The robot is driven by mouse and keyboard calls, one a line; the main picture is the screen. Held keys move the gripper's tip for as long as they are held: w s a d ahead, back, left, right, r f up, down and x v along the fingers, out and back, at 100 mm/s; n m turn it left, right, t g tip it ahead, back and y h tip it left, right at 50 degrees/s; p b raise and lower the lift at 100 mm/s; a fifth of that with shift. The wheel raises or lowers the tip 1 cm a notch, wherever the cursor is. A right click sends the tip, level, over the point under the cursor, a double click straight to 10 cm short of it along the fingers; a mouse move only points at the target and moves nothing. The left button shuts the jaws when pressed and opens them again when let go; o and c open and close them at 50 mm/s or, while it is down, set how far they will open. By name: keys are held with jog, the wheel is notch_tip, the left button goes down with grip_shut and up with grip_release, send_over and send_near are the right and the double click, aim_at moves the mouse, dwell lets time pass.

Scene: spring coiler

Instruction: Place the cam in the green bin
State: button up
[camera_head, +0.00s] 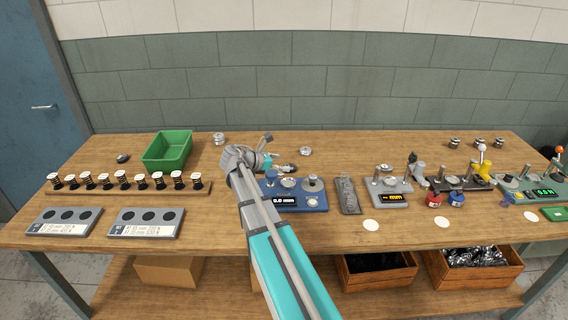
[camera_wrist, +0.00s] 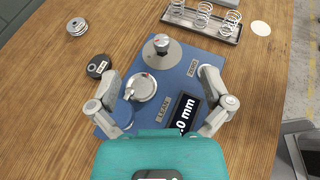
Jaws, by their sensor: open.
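My gripper (camera_wrist: 160,88) is open and empty, its fingers wide apart above a blue gauge stand (camera_wrist: 188,62). In the head view my gripper (camera_head: 277,154) shows small, over the back left part of that stand. A dark disc with a pale label (camera_wrist: 99,66) lies on the wood beside the stand, just beyond the left finger; I cannot tell for sure whether it is the cam. Another dark round piece (camera_head: 122,158) lies left of the green bin. The green bin (camera_head: 167,150) stands at the back left and looks empty.
A silver round part (camera_wrist: 77,26) lies beyond the dark disc. A grey tray with springs (camera_wrist: 203,23) stands past the blue stand. A rack of springs (camera_head: 130,184) runs in front of the bin. More fixtures (camera_head: 460,180) fill the right side.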

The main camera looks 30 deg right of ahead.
jog(key=s+a+f+m+y, duration=0.2)
jog(key=a+f+m, duration=0.1)
jog(key=a, duration=0.2)
jog(key=s+a+f+m+t+y, duration=0.1)
jog(key=s+a+f+m+y, duration=0.1)
jog(key=a+m, duration=0.1)
jog(key=s+a+f+m+y, duration=0.2)
jog(key=a+f+m+y, duration=0.1)
jog(key=a, duration=0.3)
jog(key=shift+s+a+f+t, duration=0.3)
jog(key=shift+s+a+f, duration=0.05)
jog(key=shift+s, duration=0.05)
jog(key=s+a+f+m+y, duration=0.1)
jog(key=s+a+m+y, duration=0.25)
jog(key=a, duration=0.35)
jog(key=s+a+f+m+y, duration=0.2)
jog(key=s+a+m+y, duration=0.15)
jog(key=a, duration=0.45)
notch_tip(320, 180, down, 10)
jog(key=s+b, duration=0.2)
jog(key=b, duration=0.8)
jog(key=shift+s+d+m, duration=0.15)
jog(key=shift+s+m, duration=0.05)
jog(key=shift+m, duration=0.2)
jog(key=shift+r, duration=0.1)
